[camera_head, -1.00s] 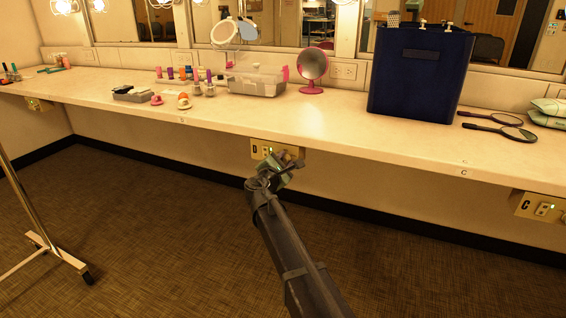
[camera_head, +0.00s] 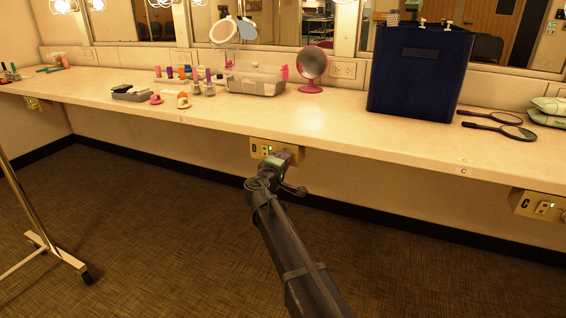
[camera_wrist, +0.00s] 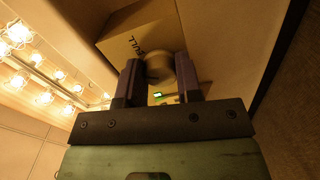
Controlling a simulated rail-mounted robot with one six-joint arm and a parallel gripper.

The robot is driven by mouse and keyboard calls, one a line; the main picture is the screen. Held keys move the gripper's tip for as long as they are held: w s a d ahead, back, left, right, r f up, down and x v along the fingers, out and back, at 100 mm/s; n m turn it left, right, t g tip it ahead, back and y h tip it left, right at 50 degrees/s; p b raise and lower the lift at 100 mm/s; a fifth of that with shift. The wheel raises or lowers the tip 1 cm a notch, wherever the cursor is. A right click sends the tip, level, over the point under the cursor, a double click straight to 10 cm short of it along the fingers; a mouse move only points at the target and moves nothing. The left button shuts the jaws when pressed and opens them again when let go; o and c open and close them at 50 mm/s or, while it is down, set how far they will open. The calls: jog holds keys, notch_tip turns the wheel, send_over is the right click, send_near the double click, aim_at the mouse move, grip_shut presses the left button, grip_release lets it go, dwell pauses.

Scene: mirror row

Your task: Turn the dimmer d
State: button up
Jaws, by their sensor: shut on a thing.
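The dimmer d box (camera_head: 256,148) is a cream control box marked D, under the front edge of the counter in the head view. In the wrist view the box (camera_wrist: 138,38) appears tilted, with part of a printed word and a small lit green display. Its round dimmer knob (camera_wrist: 160,66) sits between my two fingers. My gripper (camera_wrist: 158,82) is shut on this knob. In the head view my gripper (camera_head: 285,158) is at the right part of the box and hides the knob.
The counter (camera_head: 330,126) runs above the box, holding a pink mirror (camera_head: 313,64), a dark blue bin (camera_head: 418,75) and hand mirrors (camera_head: 500,130). Another box marked C (camera_head: 538,206) is at the right. A rack leg (camera_head: 40,238) stands at the left.

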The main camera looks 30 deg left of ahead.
jog(key=m, duration=0.6)
jog(key=shift+f, duration=0.1)
jog(key=shift+m, duration=0.3)
dwell(0.3)
jog(key=o, duration=0.9)
jog(key=shift+o, duration=0.2)
jog(key=s+d, duration=0.2)
jog(key=s, duration=0.8)
jog(key=shift+s, duration=0.35)
